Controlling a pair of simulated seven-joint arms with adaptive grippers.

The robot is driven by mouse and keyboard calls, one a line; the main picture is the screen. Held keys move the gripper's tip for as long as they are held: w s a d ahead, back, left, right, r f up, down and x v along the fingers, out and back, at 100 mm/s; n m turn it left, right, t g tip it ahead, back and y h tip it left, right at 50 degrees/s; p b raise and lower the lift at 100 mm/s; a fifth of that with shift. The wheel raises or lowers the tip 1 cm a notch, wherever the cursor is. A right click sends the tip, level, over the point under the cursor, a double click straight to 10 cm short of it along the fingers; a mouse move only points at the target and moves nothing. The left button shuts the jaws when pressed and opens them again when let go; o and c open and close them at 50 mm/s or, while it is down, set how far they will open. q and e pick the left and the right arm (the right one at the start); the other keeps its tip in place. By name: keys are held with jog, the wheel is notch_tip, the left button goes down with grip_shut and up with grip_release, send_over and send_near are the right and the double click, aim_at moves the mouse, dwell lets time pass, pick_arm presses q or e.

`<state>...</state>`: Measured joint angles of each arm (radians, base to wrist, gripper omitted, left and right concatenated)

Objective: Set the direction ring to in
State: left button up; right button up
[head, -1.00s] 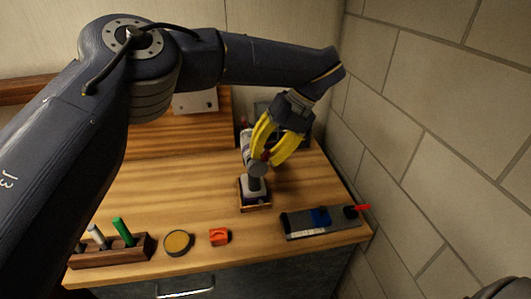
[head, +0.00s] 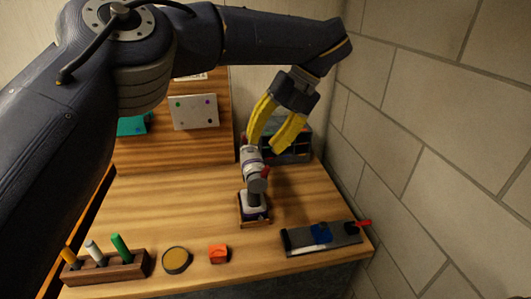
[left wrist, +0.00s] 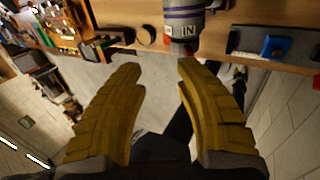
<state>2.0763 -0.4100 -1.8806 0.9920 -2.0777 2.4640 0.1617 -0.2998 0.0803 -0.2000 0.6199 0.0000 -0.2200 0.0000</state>
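A grey and purple power screwdriver (head: 254,180) stands upright in a small wooden dock (head: 254,223) on the bench. A small red part sits at the tool's side in the head view. My left gripper (head: 267,146) is open and empty, just above and behind the tool's top. Its yellow fingers in the left wrist view (left wrist: 160,68) have a clear gap, with the tool beyond the fingertips. My right gripper is out of view.
A wooden pen block (head: 108,270), a round tin (head: 176,260), an orange block (head: 218,253) and a grey tray (head: 300,240) with a blue piece line the bench's front edge. A dark organiser (head: 290,148) stands behind, with a brick wall right.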

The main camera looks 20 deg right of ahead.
pick_arm(q)
jog(key=shift+r, duration=0.75)
jog(key=shift+d+f, duration=0.1)
